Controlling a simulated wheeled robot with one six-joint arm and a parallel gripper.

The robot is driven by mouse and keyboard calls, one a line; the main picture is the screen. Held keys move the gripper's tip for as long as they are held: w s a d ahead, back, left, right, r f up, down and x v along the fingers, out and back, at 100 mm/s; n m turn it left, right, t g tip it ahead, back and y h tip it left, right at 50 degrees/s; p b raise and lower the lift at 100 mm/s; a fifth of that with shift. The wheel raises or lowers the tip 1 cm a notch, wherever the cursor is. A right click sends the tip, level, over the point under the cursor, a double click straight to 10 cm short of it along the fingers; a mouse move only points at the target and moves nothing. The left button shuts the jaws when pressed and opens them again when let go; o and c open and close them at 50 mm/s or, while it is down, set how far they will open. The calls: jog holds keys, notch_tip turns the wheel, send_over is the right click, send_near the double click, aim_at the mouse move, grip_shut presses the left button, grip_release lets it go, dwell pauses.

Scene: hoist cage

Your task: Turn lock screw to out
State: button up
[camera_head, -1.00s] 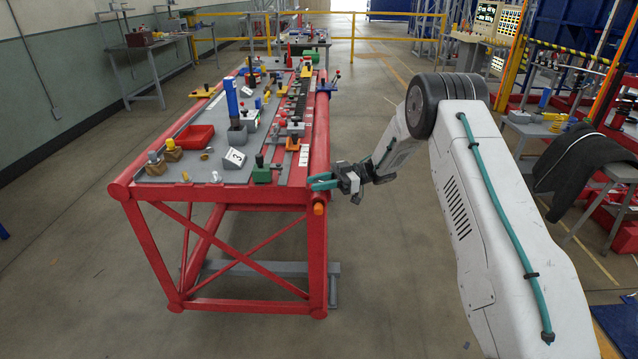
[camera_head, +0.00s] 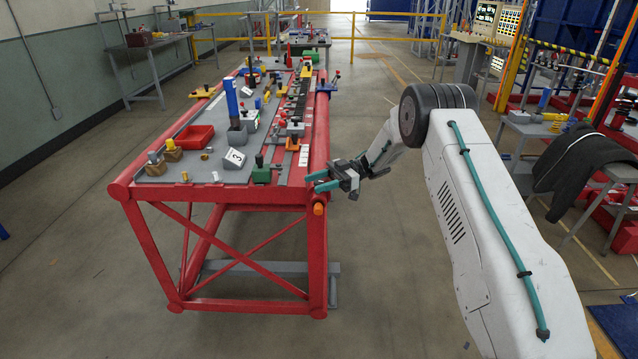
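My gripper (camera_head: 326,181) is at the near right corner of the red-framed bench (camera_head: 225,197). Its two teal fingers are apart and point left, over the bench's right rail. I see nothing held between them. An orange cylindrical knob (camera_head: 319,208) sticks out toward me at the end of the right rail, just below the fingers. I cannot tell whether this knob is the lock screw, and no "out" mark is readable. I cannot tell whether the fingers touch the rail.
On the bench are a red tray (camera_head: 194,137), a white block marked 3 (camera_head: 235,158), a green block (camera_head: 262,174) near the gripper, and a blue upright post (camera_head: 231,97). A stool with a dark cloth (camera_head: 585,160) stands at the right. The floor right of the bench is clear.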

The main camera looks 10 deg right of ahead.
jog(key=shift+d, duration=0.1)
jog(key=v, duration=0.7)
jog(key=shift+d, duration=0.3)
jog(key=shift+w, duration=0.1)
